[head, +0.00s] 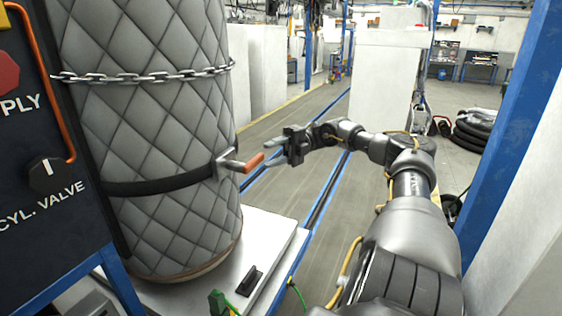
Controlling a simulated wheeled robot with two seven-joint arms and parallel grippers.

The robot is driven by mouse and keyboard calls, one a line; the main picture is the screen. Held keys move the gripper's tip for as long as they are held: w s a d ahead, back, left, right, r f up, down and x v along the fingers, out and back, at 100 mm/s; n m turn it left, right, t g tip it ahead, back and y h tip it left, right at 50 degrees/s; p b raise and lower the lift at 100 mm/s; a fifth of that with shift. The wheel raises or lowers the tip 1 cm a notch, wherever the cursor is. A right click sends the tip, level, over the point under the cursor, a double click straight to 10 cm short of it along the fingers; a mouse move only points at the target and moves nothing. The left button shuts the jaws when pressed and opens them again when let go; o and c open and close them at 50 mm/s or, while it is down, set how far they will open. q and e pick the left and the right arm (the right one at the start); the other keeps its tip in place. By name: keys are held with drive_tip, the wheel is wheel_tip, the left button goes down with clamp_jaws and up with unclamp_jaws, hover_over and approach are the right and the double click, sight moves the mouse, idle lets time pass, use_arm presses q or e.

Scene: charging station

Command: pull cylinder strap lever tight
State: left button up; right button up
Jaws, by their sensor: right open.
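The large cylinder (165,130) stands upright on the left, wrapped in a grey quilted cover. A black strap (160,186) runs around its lower half. The strap's lever (250,162), with a metal base and an orange-red handle tip, sticks out to the right from the cylinder's side. My right gripper (271,154) is open just right of the lever, its fingers pointing left toward the handle tip. The fingertips look very close to the tip; I cannot tell whether they touch it. My left gripper is not in view.
A chain (150,76) circles the cylinder higher up. A dark panel (45,150) with a valve knob and an orange pipe stands at the left. The cylinder rests on a white platform (275,240). A blue post (510,130) rises at the right. The floor behind my gripper is clear.

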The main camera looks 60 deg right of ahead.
use_arm(q)
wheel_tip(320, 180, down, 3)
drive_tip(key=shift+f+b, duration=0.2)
drive_tip(key=shift+b, duration=0.85)
use_arm(e)
drive_tip(key=v, duration=0.3)
drive_tip(key=shift+s+d+f, duration=0.1)
drive_tip(key=shift+s+d, duration=0.05)
drive_tip(key=shift+d, duration=0.2)
